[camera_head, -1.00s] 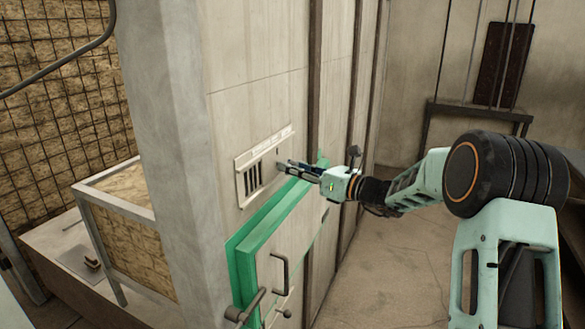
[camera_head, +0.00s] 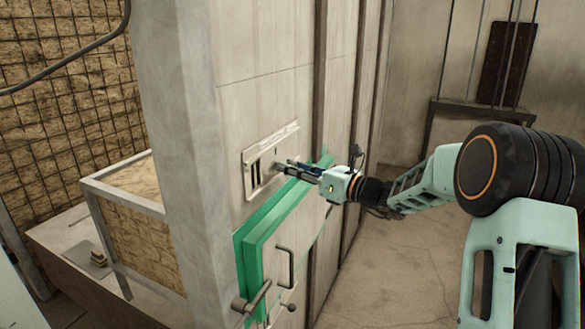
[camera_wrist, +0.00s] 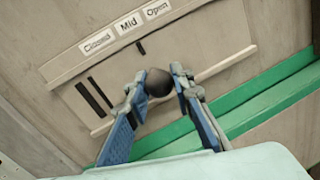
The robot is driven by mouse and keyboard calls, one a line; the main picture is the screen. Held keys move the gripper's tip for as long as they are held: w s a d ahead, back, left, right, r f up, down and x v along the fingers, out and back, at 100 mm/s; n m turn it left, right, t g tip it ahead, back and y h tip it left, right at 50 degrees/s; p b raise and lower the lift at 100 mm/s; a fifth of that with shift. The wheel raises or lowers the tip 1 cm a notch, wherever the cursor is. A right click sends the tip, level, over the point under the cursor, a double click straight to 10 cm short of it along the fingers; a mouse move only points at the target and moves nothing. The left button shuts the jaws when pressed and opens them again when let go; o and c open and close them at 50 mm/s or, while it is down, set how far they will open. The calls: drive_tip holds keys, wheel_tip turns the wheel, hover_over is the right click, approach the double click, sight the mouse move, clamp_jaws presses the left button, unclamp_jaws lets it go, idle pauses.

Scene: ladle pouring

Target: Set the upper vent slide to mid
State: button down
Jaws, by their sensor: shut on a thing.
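The upper vent (camera_head: 266,133) is a pale framed panel on the wall above a green-edged door. In the wrist view its label strip reads Closed (camera_wrist: 97,42), Mid (camera_wrist: 129,24) and Open (camera_wrist: 157,9). A small dark pointer (camera_wrist: 140,47) sits below the Mid label. The slide's round dark knob (camera_wrist: 158,82) lies roughly in line below it. My gripper (camera_wrist: 160,80) has its fingers around the knob and is shut on it. Dark slots (camera_wrist: 95,93) show left of the knob. In the head view, my gripper (camera_head: 287,166) reaches the vent from the right.
The green door frame (camera_head: 270,225) juts out just below my gripper. Its handle (camera_head: 287,265) and a latch (camera_head: 250,300) stick out lower down. A mesh-walled crate (camera_head: 140,235) stands left of the wall corner. Open floor (camera_head: 390,270) lies to the right.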

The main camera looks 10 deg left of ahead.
drive_tip(key=c, duration=1.7)
unclamp_jaws()
drive_tip(key=shift+o, duration=0.2)
drive_tip(key=v, duration=1.2)
